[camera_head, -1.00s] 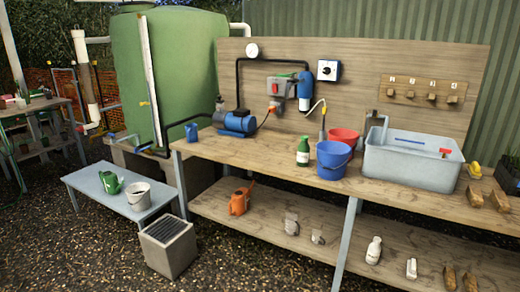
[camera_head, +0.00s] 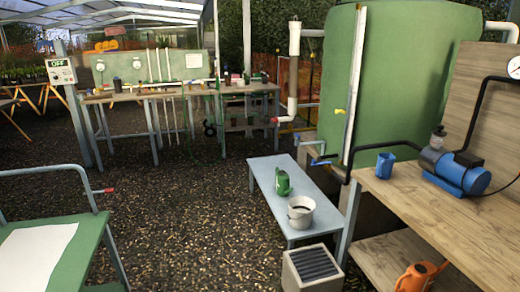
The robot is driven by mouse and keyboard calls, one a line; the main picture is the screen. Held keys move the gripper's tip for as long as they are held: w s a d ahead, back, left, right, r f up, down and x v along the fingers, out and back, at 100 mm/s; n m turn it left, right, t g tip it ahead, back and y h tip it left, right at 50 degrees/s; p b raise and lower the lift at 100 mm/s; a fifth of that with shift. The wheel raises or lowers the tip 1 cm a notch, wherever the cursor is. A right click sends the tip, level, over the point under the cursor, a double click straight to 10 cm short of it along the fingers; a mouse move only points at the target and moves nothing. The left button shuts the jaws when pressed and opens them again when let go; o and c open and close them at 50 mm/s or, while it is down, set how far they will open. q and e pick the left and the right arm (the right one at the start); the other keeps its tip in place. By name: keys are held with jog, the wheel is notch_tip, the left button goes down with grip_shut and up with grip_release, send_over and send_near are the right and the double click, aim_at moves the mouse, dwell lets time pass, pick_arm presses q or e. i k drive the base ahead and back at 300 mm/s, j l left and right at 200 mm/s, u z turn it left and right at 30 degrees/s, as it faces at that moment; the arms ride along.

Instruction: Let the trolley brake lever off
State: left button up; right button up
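A green trolley (camera_head: 92,240) with a grey tubular handle (camera_head: 45,168) stands at the lower left, cut off by the picture edge. A white sheet (camera_head: 38,250) lies on its top. A short lever with a red grip (camera_head: 108,190) sticks out to the right by the handle's right end; it lies about level. I cannot tell for certain that it is the brake lever. The trolley's wheels are out of view. Neither of my grippers shows.
A low grey bench (camera_head: 268,180) with a green watering can (camera_head: 283,183) and a pale bucket (camera_head: 300,212) stands right of centre. A slatted box (camera_head: 312,268) and a wooden workbench (camera_head: 420,210) are at the right. Open gravel (camera_head: 180,220) lies between trolley and bench.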

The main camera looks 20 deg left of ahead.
aim_at(108, 191)
jog(key=i+j+u, duration=0.1)
jog(key=i+u, duration=0.2)
jog(key=u, duration=0.2)
jog(key=i+u, duration=0.25)
jog(key=u, duration=0.25)
jog(key=i+l+u, duration=0.1)
jog(key=i+u, duration=0.2)
jog(key=u, duration=0.2)
jog(key=i+l+u, duration=0.2)
jog(key=u, duration=0.3)
jog(key=i, duration=0.1)
